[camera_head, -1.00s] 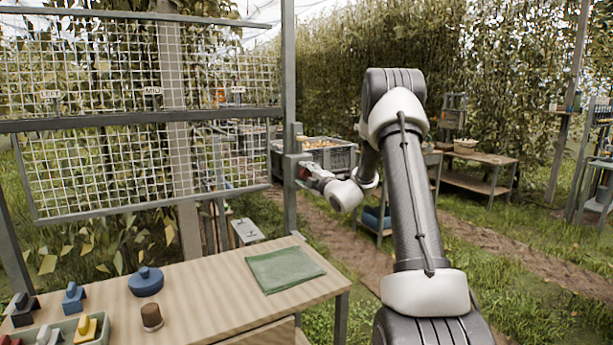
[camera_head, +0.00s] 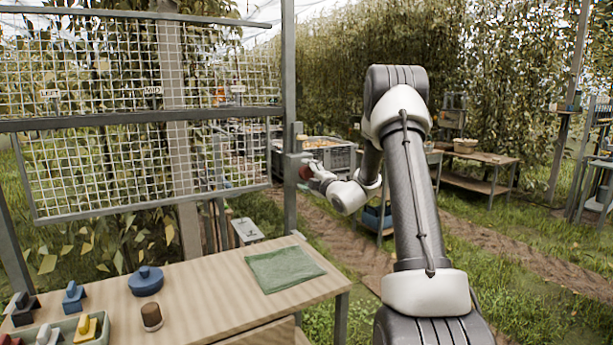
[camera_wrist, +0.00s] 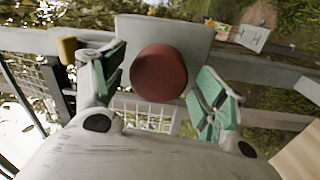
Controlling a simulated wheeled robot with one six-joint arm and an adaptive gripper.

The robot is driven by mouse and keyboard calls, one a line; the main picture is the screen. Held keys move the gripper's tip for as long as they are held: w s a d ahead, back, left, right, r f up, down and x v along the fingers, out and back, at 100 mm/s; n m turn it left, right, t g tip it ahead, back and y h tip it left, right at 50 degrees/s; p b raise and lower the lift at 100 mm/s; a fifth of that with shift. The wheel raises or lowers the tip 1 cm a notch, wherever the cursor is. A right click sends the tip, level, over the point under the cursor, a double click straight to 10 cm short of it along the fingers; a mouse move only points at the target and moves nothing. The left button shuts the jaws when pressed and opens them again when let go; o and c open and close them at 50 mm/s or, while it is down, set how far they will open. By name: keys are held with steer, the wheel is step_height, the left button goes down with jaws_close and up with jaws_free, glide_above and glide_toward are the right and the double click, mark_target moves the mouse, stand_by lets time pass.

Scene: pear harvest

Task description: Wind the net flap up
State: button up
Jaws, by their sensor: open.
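The net flap (camera_head: 100,170) is a white mesh panel that hangs below the grey crossbar, with its bottom bar low and slightly slanted. A grey winder box (camera_head: 291,166) sits on the post at its right. The box bears a red round knob (camera_head: 305,172), which also shows in the wrist view (camera_wrist: 158,73). A tan handle (camera_wrist: 68,49) stands out at the left in the wrist view. My gripper (camera_head: 313,169) is at the knob. In the wrist view its green-padded fingers (camera_wrist: 160,88) are spread on both sides of the knob, with gaps visible.
A wooden table (camera_head: 215,300) stands in front, with a green cloth (camera_head: 284,269), a blue round lidded piece (camera_head: 146,281) and a brown cylinder (camera_head: 151,317). A grey crate (camera_head: 330,158) of fruit is behind the post.

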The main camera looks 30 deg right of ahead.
steer(key=s, duration=1)
steer(key=shift+s+d+f, duration=0.15)
steer(key=shift+s+f, duration=0.2)
